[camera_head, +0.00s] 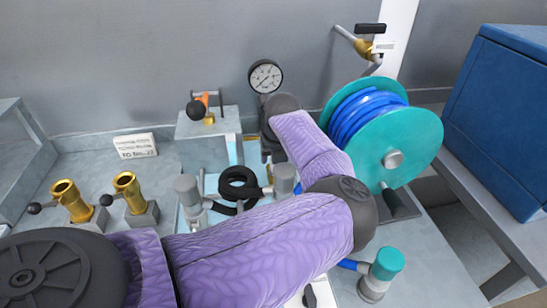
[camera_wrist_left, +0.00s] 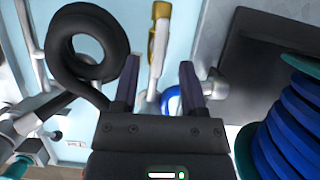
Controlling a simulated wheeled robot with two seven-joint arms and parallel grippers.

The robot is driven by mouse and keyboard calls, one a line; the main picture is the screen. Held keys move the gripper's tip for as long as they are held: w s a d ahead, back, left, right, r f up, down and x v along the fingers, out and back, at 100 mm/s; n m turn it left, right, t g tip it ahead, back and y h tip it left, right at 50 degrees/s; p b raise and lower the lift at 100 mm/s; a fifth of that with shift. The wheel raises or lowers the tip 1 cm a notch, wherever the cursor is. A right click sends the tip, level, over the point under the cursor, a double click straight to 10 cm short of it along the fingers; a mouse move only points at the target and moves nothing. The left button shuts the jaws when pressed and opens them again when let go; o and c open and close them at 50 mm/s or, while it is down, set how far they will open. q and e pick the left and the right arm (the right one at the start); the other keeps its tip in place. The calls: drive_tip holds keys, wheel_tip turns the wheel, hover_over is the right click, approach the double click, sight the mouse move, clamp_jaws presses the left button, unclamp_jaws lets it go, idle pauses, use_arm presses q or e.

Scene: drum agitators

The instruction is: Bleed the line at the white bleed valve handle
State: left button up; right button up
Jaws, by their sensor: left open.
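In the left wrist view a slim white handle (camera_wrist_left: 153,88) runs down from a brass valve body (camera_wrist_left: 159,38). It appears between the two fingers of my left gripper (camera_wrist_left: 158,72), which are spread apart with a gap on each side. I cannot tell how deep the handle sits between them. In the head view my left gripper (camera_head: 269,147) is a dark shape below the wrist, mostly hidden by my purple arm. I cannot make out the white handle there. My right gripper is not in view.
A black coiled hose (camera_head: 238,184) lies left of the gripper. A teal reel with blue hose (camera_head: 411,140) stands close to its right. A pressure gauge (camera_head: 265,76) is behind. An orange-handled valve (camera_head: 206,105) and brass fittings (camera_head: 70,198) are on the left.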

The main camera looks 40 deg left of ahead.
use_arm(q)
drive_tip(key=p+v, duration=0.2)
drive_tip(key=v, duration=0.4)
drive_tip(key=shift+r, duration=0.3)
drive_tip(key=shift+s+d, duration=0.1)
drive_tip(key=shift+d, duration=0.05)
